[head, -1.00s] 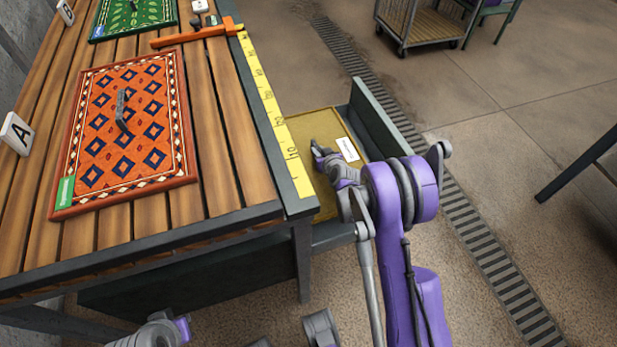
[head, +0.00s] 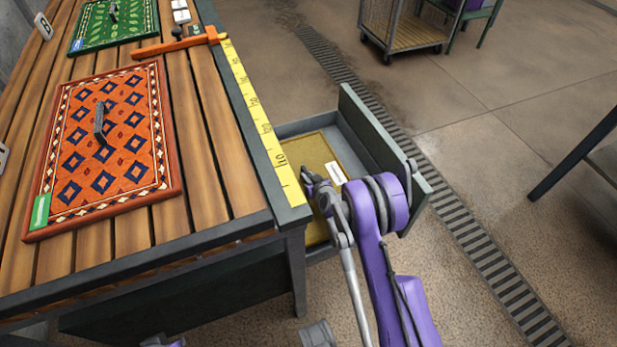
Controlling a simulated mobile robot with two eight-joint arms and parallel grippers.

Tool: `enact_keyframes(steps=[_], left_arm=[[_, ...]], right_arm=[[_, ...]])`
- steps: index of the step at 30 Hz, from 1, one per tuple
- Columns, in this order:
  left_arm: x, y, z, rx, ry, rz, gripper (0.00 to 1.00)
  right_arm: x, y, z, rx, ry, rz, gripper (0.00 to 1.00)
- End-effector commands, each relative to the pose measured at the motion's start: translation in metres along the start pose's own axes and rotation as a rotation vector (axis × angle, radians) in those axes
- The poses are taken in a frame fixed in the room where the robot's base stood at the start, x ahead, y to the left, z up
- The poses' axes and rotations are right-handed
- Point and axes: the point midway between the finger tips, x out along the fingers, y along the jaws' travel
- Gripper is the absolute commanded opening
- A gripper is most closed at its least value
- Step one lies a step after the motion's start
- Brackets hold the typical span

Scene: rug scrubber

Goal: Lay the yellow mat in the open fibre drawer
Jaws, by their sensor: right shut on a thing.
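The yellow mat (head: 307,151) lies in or just over the open drawer (head: 352,137) at the right side of the slatted table. A white label (head: 335,172) shows on the mat. My right gripper (head: 308,178) is at the mat, left of the label, and is shut on it. The fingertips are small and partly hidden by the wrist, and the table edge hides part of the mat and drawer. I cannot tell whether the mat rests on the drawer floor. Only a bit of my left arm shows at the bottom edge; its gripper is not in view.
The slatted table (head: 225,165) holds an orange patterned rug (head: 75,160), a green rug (head: 130,32), an orange bar (head: 170,45) and a yellow measuring strip (head: 255,105). A wire cart (head: 405,40) stands at the back. A floor grate (head: 470,235) runs right of the drawer.

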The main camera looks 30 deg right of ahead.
Motion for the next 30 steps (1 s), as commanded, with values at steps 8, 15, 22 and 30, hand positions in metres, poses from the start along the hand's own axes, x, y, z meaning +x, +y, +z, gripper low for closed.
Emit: enact_keyframes(steps=[8,15,22,30], left_arm=[[0.006,0.0,0.002,0.0,-0.002,0.0,0.0],[0.009,0.0,0.002,0.0,-0.002,0.0,0.0],[0.009,0.0,0.002,0.0,-0.002,0.0,0.0],[-0.001,0.0,0.0,0.0,0.0,0.0,0.0]], right_arm=[[0.004,0.0,0.006,0.0,0.001,0.001,0.0],[0.005,0.0,0.01,0.0,0.0,0.0,0.36],[0.005,0.0,0.009,0.0,0.0,0.0,0.5],[-0.001,0.0,-0.001,0.0,0.001,0.0,0.5]])
